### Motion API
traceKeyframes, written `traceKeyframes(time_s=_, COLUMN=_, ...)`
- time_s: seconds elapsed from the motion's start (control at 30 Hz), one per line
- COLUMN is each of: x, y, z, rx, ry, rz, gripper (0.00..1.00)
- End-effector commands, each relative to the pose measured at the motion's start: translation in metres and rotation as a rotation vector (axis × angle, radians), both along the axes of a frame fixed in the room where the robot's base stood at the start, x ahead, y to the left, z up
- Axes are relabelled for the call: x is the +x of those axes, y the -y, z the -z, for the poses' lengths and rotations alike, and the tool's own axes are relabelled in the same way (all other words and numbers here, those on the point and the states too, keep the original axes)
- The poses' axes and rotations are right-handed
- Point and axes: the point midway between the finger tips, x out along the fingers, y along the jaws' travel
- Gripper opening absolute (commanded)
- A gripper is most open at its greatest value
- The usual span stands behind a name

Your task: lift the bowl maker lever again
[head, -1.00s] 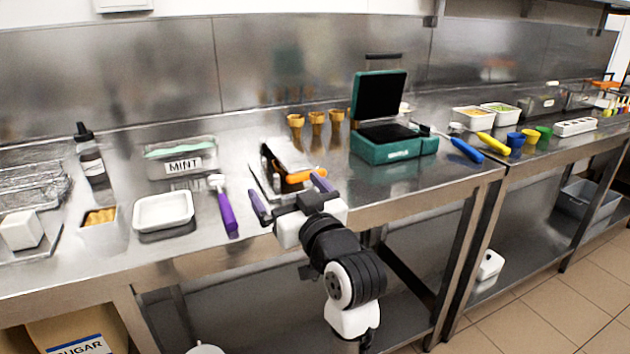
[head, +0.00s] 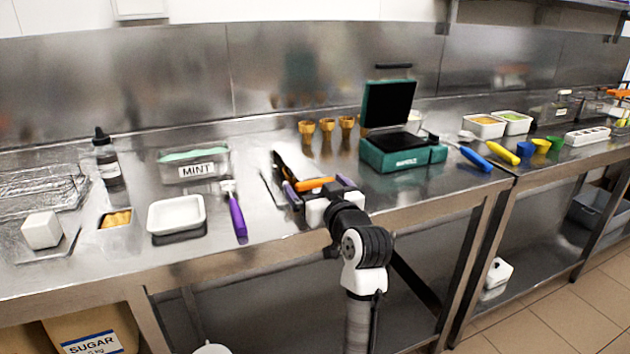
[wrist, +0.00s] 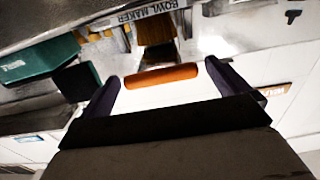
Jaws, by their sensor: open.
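The bowl maker (head: 284,162) stands on the steel counter, partly hidden by my gripper in the head view. Its orange lever handle (head: 314,184) is low, on the side facing me. In the wrist view the orange handle (wrist: 160,76) lies crosswise between my fingertips, and a "BOWL MAKER" label (wrist: 146,12) shows beyond it. My gripper (head: 317,187) is open, its dark purple fingers spread to either end of the handle. The wrist view shows both fingers of my gripper (wrist: 165,85) too. I cannot tell whether they touch the handle.
A green waffle press (head: 403,155) with its lid raised stands to the right. A purple-handled scoop (head: 237,215), a white tray (head: 176,215) and a mint tub (head: 195,165) lie to the left. Golden cones (head: 327,125) stand behind. The counter's front edge is close under my arm.

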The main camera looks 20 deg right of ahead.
Motion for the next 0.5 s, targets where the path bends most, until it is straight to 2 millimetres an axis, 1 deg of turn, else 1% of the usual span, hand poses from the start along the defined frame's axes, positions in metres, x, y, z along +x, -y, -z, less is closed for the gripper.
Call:
traceKeyframes(time_s=0.1, x=0.011, y=0.0, z=-0.001, rx=0.0, ry=0.001, rz=0.0, gripper=1.0)
traceKeyframes(time_s=0.2, x=0.015, y=0.0, z=-0.001, rx=-0.001, ry=0.001, rz=0.001, gripper=1.0)
traceKeyframes(time_s=0.47, x=0.016, y=0.0, z=0.0, rx=-0.001, ry=0.0, rz=0.001, gripper=1.0)
traceKeyframes(time_s=0.5, x=0.016, y=0.0, z=0.0, rx=-0.001, ry=0.0, rz=0.001, gripper=0.96)
